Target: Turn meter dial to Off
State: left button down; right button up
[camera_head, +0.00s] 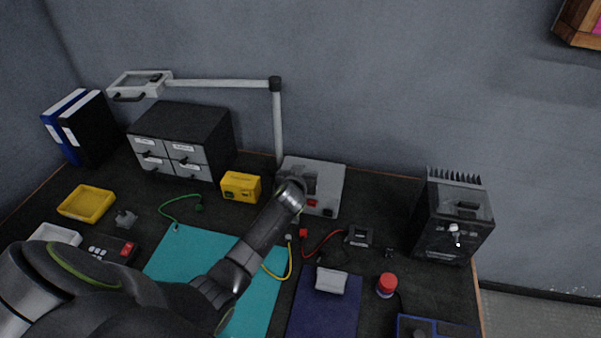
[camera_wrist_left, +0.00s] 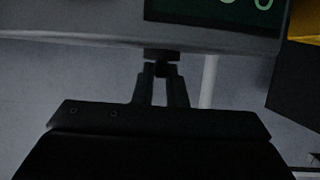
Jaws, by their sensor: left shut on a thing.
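The grey meter box (camera_head: 331,183) stands at the back middle of the bench in the head view. My left arm reaches across the mat to its front, and the wrist hides part of it. In the left wrist view the meter's grey face (camera_wrist_left: 95,22) shows at the top, with a dark screen and green marks (camera_wrist_left: 230,8). My left gripper (camera_wrist_left: 160,72) is shut on a small dark dial (camera_wrist_left: 160,54) on that face. The dial's pointer and labels cannot be read. In the head view the dial and fingertips are hidden by my arm. My right gripper is not in view.
A yellow box (camera_head: 240,187) stands just left of the meter, near the drawer cabinet (camera_head: 183,142). A lamp arm (camera_head: 277,125) rises behind. Red and yellow leads lie in front. A dark finned unit (camera_head: 452,220) stands at the right.

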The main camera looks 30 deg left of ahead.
pick_arm(q)
jog(key=n+g+y+b, duration=0.1)
jog(key=n+y+b, duration=0.1)
jog(key=b, duration=0.2)
jog(key=n+g+y+b, duration=0.2)
jog(key=b, duration=0.1)
jog(key=d+n+g+y+b, duration=0.1)
jog(key=n+y+b, duration=0.1)
jog(key=b, duration=0.2)
jog(key=shift+w+f+n+b, duration=0.3)
jog(key=shift+f+n+b, duration=0.05)
jog(key=shift+f+n, duration=0.05)
jog(key=shift+r+n+g+y+b, duration=0.1)
jog(key=shift+n+g+y+b, duration=0.45)
jog(key=shift+g+b, duration=0.35)
jog(key=shift+r+n+g+y+b, duration=0.15)
jog(key=shift+n+g+y+b, duration=0.3)
jog(key=shift+n+g+b, duration=0.4)
jog(key=c, duration=1.5)
grip_release()
jog(key=shift+w, duration=0.1)
jog(key=shift+o, duration=0.2)
jog(key=shift+r, duration=0.1)
jog(key=shift+r, duration=0.1)
